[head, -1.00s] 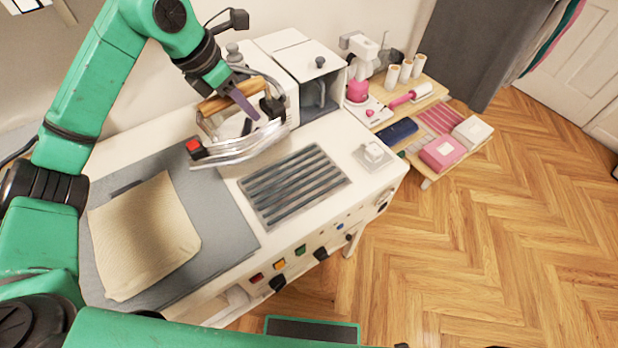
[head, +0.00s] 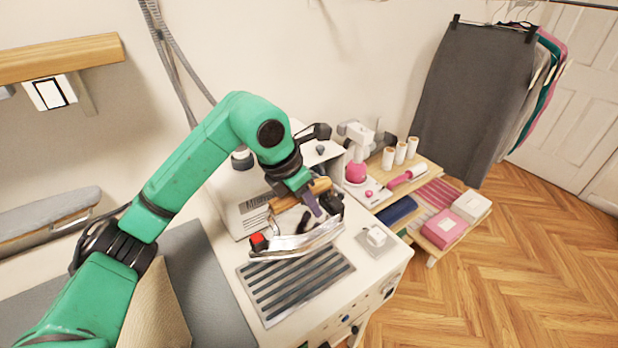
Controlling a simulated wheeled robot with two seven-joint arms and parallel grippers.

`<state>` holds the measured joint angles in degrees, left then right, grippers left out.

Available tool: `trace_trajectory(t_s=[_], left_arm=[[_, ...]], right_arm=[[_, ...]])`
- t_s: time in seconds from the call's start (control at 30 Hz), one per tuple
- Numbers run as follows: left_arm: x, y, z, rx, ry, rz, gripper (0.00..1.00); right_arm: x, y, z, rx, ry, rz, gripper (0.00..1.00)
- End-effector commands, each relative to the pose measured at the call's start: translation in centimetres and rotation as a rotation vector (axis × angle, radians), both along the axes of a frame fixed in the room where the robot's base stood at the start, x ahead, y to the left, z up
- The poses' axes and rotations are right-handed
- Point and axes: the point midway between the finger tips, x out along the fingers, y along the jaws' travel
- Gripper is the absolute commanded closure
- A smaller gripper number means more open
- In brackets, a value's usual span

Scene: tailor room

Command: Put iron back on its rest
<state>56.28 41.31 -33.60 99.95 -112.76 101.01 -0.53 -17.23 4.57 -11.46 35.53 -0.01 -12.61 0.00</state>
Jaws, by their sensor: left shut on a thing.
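The iron (head: 300,240) has a silver body, a wooden handle and a red button at its left end. My left gripper (head: 312,204) is shut on the iron at its handle. The iron is over the far part of the slatted metal rest (head: 300,289) on the white ironing station. I cannot tell whether the iron touches the slats. The near part of the rest is bare. My right gripper is not in view.
A beige cloth (head: 157,312) lies on the grey pad (head: 208,285) left of the rest. A wooden shelf (head: 440,258) with a sewing machine, spools and boxes stands at the right. The wooden floor is open beyond.

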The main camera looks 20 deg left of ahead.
Motion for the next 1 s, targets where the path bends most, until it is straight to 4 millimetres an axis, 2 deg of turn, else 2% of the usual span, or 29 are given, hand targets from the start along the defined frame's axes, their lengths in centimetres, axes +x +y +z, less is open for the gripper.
trace_trajectory(t_s=[0.2,0.6,0.7,1.0], left_arm=[[0.0,-0.1,-4.9,-0.005,-0.003,-0.001,1.00],[0.1,-0.1,-10.2,-0.006,-0.006,0.000,1.00],[0.1,-0.1,-11.0,-0.006,-0.008,0.000,1.00],[0.1,-0.1,-11.4,-0.006,-0.011,0.000,1.00]], right_arm=[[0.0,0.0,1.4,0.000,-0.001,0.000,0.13],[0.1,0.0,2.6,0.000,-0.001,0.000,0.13],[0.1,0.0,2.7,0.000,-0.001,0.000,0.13],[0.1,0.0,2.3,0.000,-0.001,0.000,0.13]])
